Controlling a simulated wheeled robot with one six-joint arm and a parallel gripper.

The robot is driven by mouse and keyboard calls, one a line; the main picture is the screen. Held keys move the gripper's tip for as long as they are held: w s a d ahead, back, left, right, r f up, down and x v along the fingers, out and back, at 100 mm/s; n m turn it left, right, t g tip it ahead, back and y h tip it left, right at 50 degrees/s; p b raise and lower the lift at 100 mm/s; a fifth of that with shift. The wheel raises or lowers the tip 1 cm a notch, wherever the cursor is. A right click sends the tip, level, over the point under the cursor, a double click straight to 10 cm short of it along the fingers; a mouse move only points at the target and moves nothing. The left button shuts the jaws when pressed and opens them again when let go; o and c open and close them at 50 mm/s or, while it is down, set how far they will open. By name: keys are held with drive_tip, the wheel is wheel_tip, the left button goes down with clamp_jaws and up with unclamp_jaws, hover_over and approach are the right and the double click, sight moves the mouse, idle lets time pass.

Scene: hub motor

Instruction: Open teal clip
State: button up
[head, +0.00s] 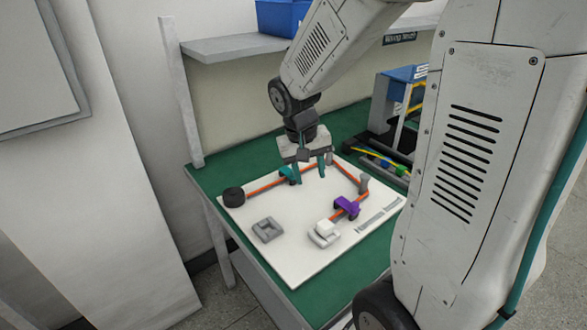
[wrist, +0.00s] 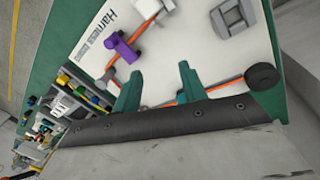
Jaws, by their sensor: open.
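The teal clip (head: 288,174) sits on the orange cable (head: 262,186) near the back left of the white board (head: 290,255). I cannot tell whether its latch is open or shut. My gripper (head: 310,179) points down over the back of the board, just right of the clip, with its teal fingers apart and nothing seen between them. In the wrist view my gripper (wrist: 160,88) has the orange cable (wrist: 215,90) running behind its fingers. I cannot make out the teal clip apart from the teal fingers there.
A purple clip (head: 346,207) holds the cable at the right, near a white connector (head: 326,229). A black round part (head: 233,197) is at the cable's left end. A grey block (head: 267,229) lies on the board. A rack with wires (head: 385,160) stands behind right.

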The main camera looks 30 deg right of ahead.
sight(289, 170)
drive_tip(key=w+d+f+m+t, duration=0.2)
drive_tip(key=w, duration=0.5)
drive_tip(key=w+d+f+m+t, duration=0.2)
drive_tip(key=w, duration=0.4)
drive_tip(key=shift+h, duration=0.3)
drive_tip(key=x, duration=0.7)
drive_tip(key=shift+d, duration=0.1)
clamp_jaws()
